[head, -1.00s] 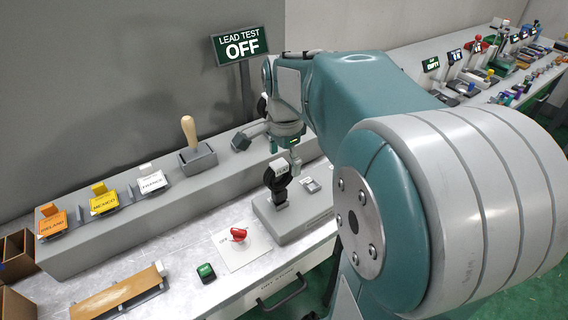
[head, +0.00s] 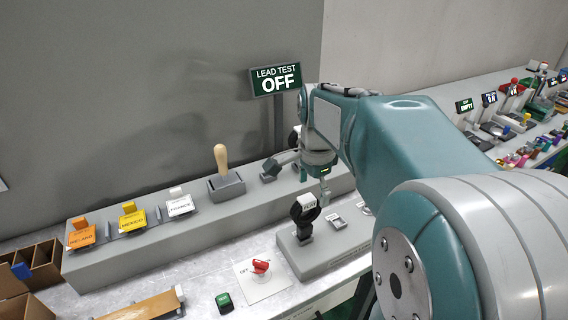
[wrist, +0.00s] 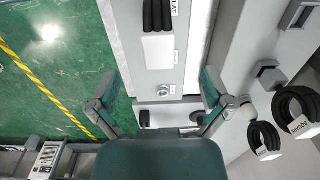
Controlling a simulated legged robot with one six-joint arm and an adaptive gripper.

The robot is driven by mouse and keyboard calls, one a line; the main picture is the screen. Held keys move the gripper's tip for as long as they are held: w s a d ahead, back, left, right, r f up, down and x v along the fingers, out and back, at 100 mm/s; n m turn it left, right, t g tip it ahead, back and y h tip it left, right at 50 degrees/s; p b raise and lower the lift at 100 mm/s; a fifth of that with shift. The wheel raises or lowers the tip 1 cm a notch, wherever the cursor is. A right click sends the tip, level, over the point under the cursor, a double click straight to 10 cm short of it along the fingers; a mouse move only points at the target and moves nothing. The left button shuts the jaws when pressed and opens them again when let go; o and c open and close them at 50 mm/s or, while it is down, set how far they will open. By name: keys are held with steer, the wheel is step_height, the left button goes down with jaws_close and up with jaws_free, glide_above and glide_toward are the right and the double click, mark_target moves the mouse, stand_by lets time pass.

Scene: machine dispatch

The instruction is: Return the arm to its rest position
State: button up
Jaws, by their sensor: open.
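My arm reaches across from the right in the head view, with its upper link raised and bent over the bench. My gripper (head: 325,190) hangs at the far end of the arm, above the grey block that holds a black coiled item (head: 305,210). In the wrist view my gripper (wrist: 162,108) has its two fingers spread wide apart, with nothing held between them. Below it are a grey block with a white panel (wrist: 158,50) and a strip of green floor.
The LEAD TEST sign (head: 277,80) reads OFF. A wooden-handled stamp (head: 222,170), tagged slots, a red switch (head: 260,267) and a green button (head: 224,301) are on the bench at left. Black coils (wrist: 264,138) lie right in the wrist view. A second crowded bench stands at far right.

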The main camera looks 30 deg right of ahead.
steer(key=s+a+n+t, duration=0.5)
steer(key=s+a+n, duration=0.7)
steer(key=n, duration=0.5)
steer(key=shift+s+n, duration=0.3)
